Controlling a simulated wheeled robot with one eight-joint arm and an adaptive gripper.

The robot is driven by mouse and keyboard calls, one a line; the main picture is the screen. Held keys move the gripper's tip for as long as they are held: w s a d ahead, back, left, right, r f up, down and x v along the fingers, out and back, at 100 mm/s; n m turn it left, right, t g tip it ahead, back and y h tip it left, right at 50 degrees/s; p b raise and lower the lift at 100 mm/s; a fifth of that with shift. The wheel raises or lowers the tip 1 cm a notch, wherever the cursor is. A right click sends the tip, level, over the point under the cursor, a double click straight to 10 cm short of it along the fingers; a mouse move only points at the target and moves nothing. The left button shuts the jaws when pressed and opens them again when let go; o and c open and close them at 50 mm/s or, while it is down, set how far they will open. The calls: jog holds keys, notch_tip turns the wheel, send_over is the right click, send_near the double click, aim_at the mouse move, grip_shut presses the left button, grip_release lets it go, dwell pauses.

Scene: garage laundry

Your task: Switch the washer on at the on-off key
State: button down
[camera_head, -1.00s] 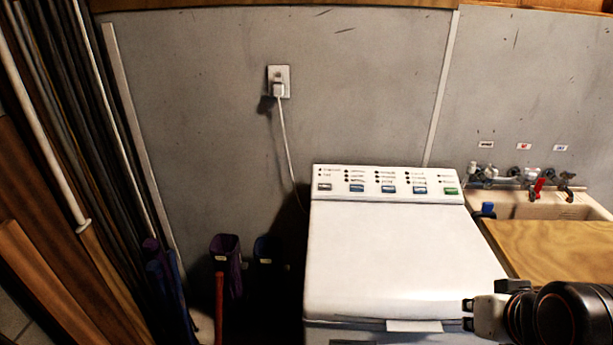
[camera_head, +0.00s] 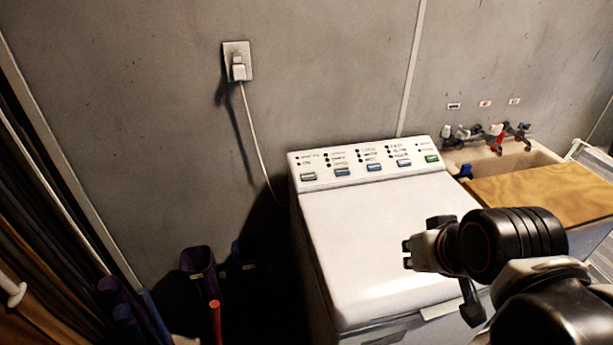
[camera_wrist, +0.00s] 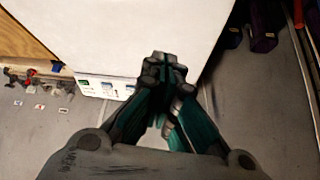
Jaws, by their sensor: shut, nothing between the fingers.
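The white top-loading washer (camera_head: 375,245) stands against the grey wall with its lid down. Its control panel (camera_head: 366,160) runs along the back edge, with a grey key (camera_head: 308,177) at the left end, several blue keys (camera_head: 374,168) and a green key (camera_head: 432,159) at the right end. Labels and small dots above the keys are too small to read. My gripper (camera_head: 407,253) is shut and empty above the lid's right part, in front of the panel and apart from the keys. The wrist view shows its closed fingertips (camera_wrist: 162,62) against the lid, with the green key (camera_wrist: 82,85) beyond.
A cord runs from the wall outlet (camera_head: 238,62) down behind the washer. Right of it stand a sink with taps (camera_head: 495,138) and a wooden board (camera_head: 545,195). Purple holders (camera_head: 198,262) and long boards stand left. The space above the lid is open.

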jog(key=w+a+r+m+t+y, duration=0.1)
jog(key=w+m, duration=0.1)
jog(key=w, duration=0.2)
jog(key=w+a+r+m, duration=0.2)
jog(key=w, duration=0.3)
jog(key=m+t+y+p, duration=0.2)
jog(key=m+t+y, duration=0.25)
jog(key=m, duration=1.35)
send_over(308, 177)
jog(key=s, duration=0.5)
notch_tip(308, 177, down, 7)
jog(key=shift+s+d+f+h, duration=0.1)
jog(key=shift+d+f+h, duration=0.1)
jog(key=shift+h, duration=0.25)
jog(key=shift+b, duration=0.3)
jog(key=shift+w+a+f+b, duration=0.1)
jog(key=shift+w+f+b, duration=0.45)
jog(key=shift+f+b, duration=0.6)
jog(key=shift+w+a+f+b, duration=0.15)
jog(key=shift+w+f+b, duration=0.45)
jog(key=shift+f, duration=0.95)
jog(key=shift+w+a+f+b, duration=0.1)
jog(key=shift+w+f+b, duration=0.4)
jog(key=shift+f+b, duration=0.65)
jog(key=shift+f, duration=0.15)
jog(key=shift+f, duration=0.15)
